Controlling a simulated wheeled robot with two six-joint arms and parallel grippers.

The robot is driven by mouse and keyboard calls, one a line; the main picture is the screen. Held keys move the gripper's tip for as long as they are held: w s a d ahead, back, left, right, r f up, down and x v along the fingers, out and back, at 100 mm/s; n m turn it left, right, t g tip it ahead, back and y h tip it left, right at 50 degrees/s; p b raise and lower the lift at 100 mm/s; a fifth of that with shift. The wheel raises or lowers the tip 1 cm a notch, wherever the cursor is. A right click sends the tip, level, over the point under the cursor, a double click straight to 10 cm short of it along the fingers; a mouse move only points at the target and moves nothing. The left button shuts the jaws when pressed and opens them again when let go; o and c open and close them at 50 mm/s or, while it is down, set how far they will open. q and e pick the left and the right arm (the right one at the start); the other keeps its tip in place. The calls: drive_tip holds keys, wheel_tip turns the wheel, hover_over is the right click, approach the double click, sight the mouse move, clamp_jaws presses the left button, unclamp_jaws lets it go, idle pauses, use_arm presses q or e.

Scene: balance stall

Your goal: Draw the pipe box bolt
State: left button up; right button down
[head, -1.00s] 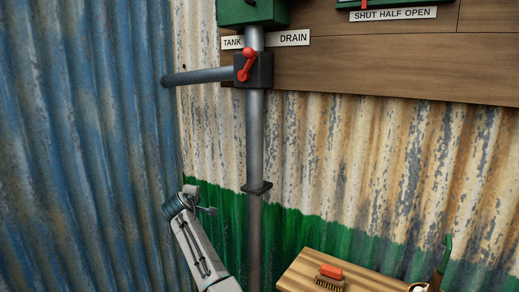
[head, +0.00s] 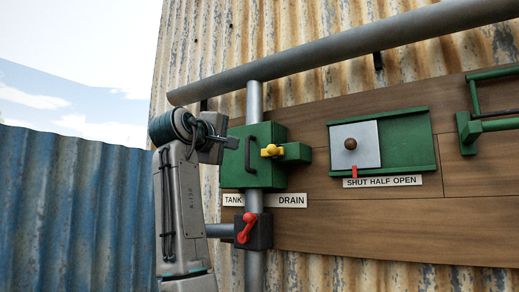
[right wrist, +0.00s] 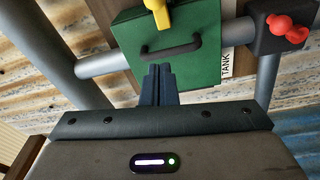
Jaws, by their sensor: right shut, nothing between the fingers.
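The green pipe box (head: 265,173) sits on the vertical pipe, with a black handle (head: 250,147) on its front. Its yellow bolt knob (head: 272,151) shows at the right side, beside a green block (head: 296,153). In the right wrist view, the box (right wrist: 198,72), handle (right wrist: 171,48) and yellow knob (right wrist: 158,14) appear turned sideways. My right gripper (head: 232,142) is shut and empty at the left of the box, level with the handle. Its closed fingers (right wrist: 158,70) point toward the handle and bolt; contact cannot be told. My left gripper is not in view.
A red valve lever (head: 244,228) is on the pipe below the box, near the TANK and DRAIN signs. A green sliding panel (head: 407,140) is to the right on the wooden boards. A thick grey pipe (head: 330,55) crosses above.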

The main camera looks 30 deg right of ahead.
sight(265, 149)
drive_tip(key=p+x, duration=0.2)
drive_tip(key=x, duration=0.1)
drive_tip(key=p+x, duration=0.2)
drive_tip(key=x, duration=0.1)
drive_tip(key=p+x, duration=0.2)
drive_tip(key=x, duration=0.1)
drive_tip(key=shift+d+r, duration=0.1)
drive_tip(key=shift+r, duration=0.2)
drive_tip(key=shift+w+d+f+p, duration=0.15)
drive_tip(key=shift+d+p, duration=0.25)
drive_tip(key=shift+d, duration=0.15)
drive_tip(key=s, duration=0.1)
drive_tip(key=s+p, duration=0.1)
drive_tip(key=shift+s+f, duration=0.3)
drive_tip(key=shift+s, duration=0.1)
drive_tip(key=shift+s+d+f, duration=0.1)
drive_tip(key=shift+s+f, duration=0.1)
drive_tip(key=shift+s, duration=0.25)
drive_tip(key=shift+d, duration=0.1)
